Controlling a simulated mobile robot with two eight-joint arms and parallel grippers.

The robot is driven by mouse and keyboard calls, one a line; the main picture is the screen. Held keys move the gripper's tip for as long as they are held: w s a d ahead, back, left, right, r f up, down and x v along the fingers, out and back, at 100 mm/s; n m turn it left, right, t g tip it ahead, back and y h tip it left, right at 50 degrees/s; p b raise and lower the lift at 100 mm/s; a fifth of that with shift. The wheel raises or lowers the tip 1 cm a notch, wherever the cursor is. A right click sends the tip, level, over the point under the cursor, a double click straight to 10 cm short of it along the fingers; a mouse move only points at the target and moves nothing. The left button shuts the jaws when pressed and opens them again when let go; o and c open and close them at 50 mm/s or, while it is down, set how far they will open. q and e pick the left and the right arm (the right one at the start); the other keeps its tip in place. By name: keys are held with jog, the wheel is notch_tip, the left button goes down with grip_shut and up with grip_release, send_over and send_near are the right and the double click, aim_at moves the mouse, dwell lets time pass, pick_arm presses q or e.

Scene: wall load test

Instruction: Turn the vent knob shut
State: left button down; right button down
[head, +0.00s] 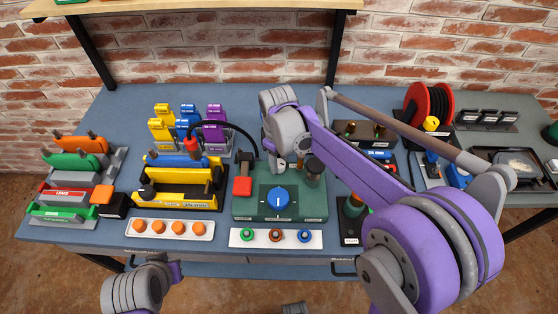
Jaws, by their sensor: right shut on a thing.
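A green box (240,207) stands at the middle of the bench. A large blue dial (278,204) with a white pointer line sits on its front top face, clear of my grippers. My right gripper (284,166) points down at the back of this box, behind the blue dial, and is shut on a small part there. That part looks like the vent knob, but the fingers mostly hide it, and its turned angle cannot be read. A dark cylinder (314,172) stands close to the gripper's right. My left arm shows at the lower left; its gripper is not visible.
A white strip (260,238) with coloured rings lies in front. Yellow and blue holders (182,185) stand left. A red reel (430,104) stands back right. Bare blue bench (120,105) shows at the back left.

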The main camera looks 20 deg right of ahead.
aim_at(279, 163)
jog(key=m, duration=1.2)
jog(key=shift+m, duration=0.3)
dwell(0.4)
jog(key=shift+c, duration=2.1)
grip_release()
notch_tip(279, 163, up, 11)
jog(key=shift+f+p, duration=0.1)
jog(key=shift+p, duration=0.2)
